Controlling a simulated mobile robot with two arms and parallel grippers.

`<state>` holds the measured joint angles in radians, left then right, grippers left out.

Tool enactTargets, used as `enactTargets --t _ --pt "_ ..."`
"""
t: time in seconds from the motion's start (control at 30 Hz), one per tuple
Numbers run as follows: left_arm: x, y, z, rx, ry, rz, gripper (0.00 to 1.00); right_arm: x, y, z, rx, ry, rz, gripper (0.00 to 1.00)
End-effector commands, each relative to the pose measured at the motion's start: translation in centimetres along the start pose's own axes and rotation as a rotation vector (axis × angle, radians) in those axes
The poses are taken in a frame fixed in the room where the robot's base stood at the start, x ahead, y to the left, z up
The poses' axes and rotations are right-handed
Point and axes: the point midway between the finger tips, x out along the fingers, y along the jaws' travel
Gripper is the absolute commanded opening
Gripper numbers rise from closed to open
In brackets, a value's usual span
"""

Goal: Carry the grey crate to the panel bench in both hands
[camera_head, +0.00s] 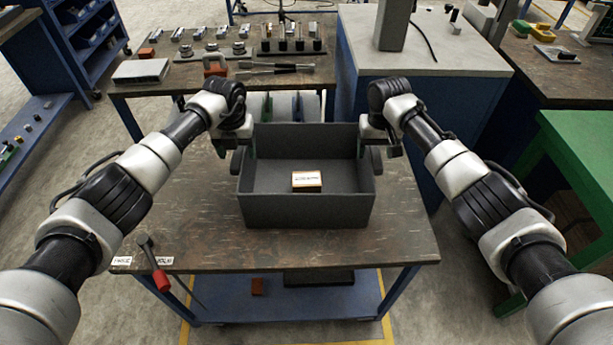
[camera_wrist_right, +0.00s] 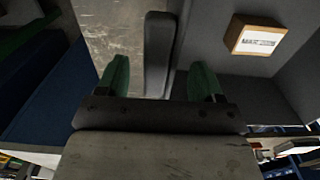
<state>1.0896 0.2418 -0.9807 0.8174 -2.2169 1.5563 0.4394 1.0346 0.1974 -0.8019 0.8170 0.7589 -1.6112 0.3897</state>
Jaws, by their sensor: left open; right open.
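The grey crate (camera_head: 305,211) stands on the near worktable. A small labelled box (camera_head: 307,181) lies inside it, and this box also shows in the right wrist view (camera_wrist_right: 254,36). My left gripper (camera_head: 246,150) is open at the crate's left end, by its left handle. My right gripper (camera_head: 362,147) is open at the right end. In the right wrist view, the open fingers of the right gripper (camera_wrist_right: 160,80) stand on either side of the crate's right handle (camera_wrist_right: 158,52), apart from it. The left fingertips are partly hidden. I cannot tell which bench is the panel bench.
The worktable (camera_head: 200,230) has bare room left of the crate, with a red-ended tool (camera_head: 158,272) at its front left. Behind stands a bench with metal parts (camera_head: 190,75). A grey-topped blue cabinet (camera_head: 440,60) is back right, and a green table (camera_head: 585,140) right.

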Motion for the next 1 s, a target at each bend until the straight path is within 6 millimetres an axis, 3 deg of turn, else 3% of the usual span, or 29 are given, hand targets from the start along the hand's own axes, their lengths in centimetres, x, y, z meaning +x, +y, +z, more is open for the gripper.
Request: enactTargets --t 0.2,0.53,1.0 --pt "1.9 0.0 0.0 -0.001 0.000 0.000 0.67 1.9 0.0 0.0 0.000 -0.001 -0.001 0.67" --pt "2.1 0.0 0.0 0.000 -0.001 0.000 0.67 2.2 0.0 0.0 0.000 0.000 0.000 0.67" --pt "2.1 0.0 0.0 0.000 -0.001 0.000 0.00 2.1 0.0 0.0 0.000 0.000 0.000 0.00"
